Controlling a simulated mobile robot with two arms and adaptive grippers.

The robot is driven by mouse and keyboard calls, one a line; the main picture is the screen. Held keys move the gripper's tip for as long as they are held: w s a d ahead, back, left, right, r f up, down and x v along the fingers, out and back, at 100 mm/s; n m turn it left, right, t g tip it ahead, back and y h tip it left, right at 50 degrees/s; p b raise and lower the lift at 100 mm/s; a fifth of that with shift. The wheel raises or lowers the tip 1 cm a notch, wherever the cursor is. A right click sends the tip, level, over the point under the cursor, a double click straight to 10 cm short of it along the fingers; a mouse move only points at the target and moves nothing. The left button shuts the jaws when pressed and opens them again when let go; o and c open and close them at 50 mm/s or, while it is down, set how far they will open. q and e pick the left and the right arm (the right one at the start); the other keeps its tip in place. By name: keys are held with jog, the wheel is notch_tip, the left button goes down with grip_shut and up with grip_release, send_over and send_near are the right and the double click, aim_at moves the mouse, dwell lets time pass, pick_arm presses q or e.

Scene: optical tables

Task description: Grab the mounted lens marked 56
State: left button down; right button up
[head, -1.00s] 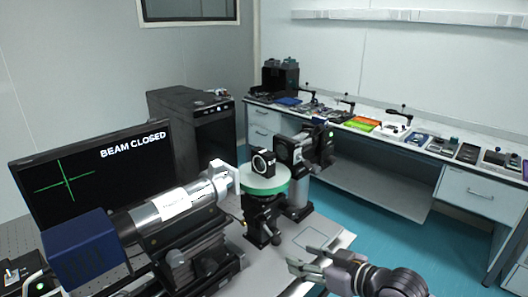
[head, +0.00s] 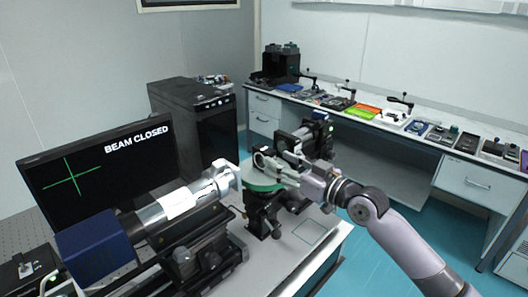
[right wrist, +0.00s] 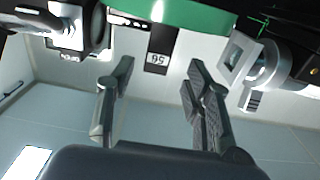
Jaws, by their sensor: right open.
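The mounted lens marked 56 is a small black mount standing on the round green-topped stage (head: 262,186). In the head view the mount (head: 261,160) is partly hidden by my right gripper (head: 277,166), which reaches in from the right. In the right wrist view, which looks upside down, the label 56 on the black mount (right wrist: 157,60) shows between the two fingers of the gripper (right wrist: 160,72). The fingers are apart, one on each side of the mount, and nothing is clamped. I cannot tell how deep the mount sits between them. My left gripper is out of view.
A silver cylinder with a blue end (head: 97,246) stands left of the stage. Behind it a monitor (head: 95,172) reads BEAM CLOSED. Other optics (head: 314,137) stand close behind the stage. A bench (head: 335,115) with several small items runs along the back wall.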

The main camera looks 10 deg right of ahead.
aim_at(264, 153)
jog(key=shift+x, duration=0.85)
jog(key=shift+w+a+p, duration=0.3)
jog(key=shift+w+p, duration=0.25)
jog(key=shift+p, duration=0.05)
jog(key=p+x, duration=0.1)
jog(key=x, duration=0.2)
jog(key=shift+w+f, duration=0.1)
jog(key=shift+w, duration=0.1)
jog(key=shift+w+a+f, duration=0.15)
jog(key=shift+w+a, duration=0.05)
jog(key=shift+w, duration=0.15)
jog(key=shift+s+d, duration=0.1)
jog(key=shift+c, duration=0.7)
grip_shut()
